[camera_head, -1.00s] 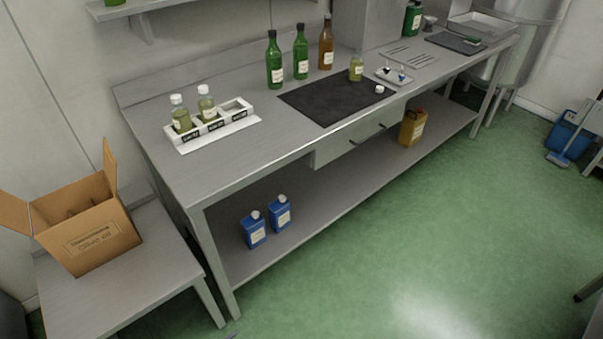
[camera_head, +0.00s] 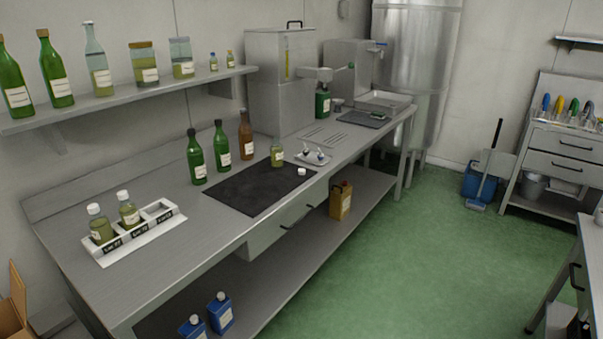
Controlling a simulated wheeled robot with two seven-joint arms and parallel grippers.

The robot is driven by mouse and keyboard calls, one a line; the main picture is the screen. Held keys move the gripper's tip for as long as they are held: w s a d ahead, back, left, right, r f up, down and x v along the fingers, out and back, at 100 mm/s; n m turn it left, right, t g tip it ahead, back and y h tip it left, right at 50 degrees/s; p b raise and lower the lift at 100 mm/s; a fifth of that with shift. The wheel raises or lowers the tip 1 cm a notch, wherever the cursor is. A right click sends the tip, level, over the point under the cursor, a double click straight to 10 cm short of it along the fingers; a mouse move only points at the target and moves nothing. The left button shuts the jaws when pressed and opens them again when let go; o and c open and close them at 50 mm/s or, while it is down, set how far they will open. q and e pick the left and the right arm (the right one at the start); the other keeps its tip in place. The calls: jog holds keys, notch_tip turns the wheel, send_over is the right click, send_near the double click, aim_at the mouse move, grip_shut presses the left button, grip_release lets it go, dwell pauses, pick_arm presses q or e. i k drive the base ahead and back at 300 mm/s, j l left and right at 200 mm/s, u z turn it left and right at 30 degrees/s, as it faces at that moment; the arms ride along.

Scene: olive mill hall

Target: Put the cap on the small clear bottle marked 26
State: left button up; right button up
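A small clear bottle (camera_head: 277,155) of yellow-green liquid stands uncapped at the back edge of the black mat (camera_head: 240,193); its label is too small to read. A small white cap (camera_head: 301,171) lies near the mat's right edge, in front of the bottle. Two similar bottles with white caps, one at the left (camera_head: 101,226) and one beside it (camera_head: 129,210), stand in a white rack (camera_head: 150,232) with black labels. The rack's right compartment looks empty. Neither of my grippers is in view.
Two green bottles (camera_head: 196,160) and a brown bottle (camera_head: 246,135) stand behind the mat. A small white tray (camera_head: 313,160) with small items sits right of the clear bottle. A shelf (camera_head: 130,100) with bottles hangs above the bench. The green floor (camera_head: 400,270) in front is clear.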

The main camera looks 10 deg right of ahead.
aim_at(276, 152)
jog(key=i+l+u, duration=0.25)
jog(key=i+l, duration=0.25)
jog(key=l, duration=0.2)
jog(key=i+l+u, duration=0.15)
jog(key=l, duration=0.25)
jog(key=i+l+u, duration=0.1)
jog(key=i+l, duration=0.25)
jog(key=i+l+u, duration=0.15)
jog(key=l, duration=0.35)
jog(key=i+l+u, duration=0.1)
jog(key=l, duration=0.35)
jog(key=i+l+u, duration=0.15)
jog(key=i+l, duration=0.15)
jog(key=l, duration=0.2)
jog(key=i+l+u, duration=0.1)
jog(key=l, duration=0.4)
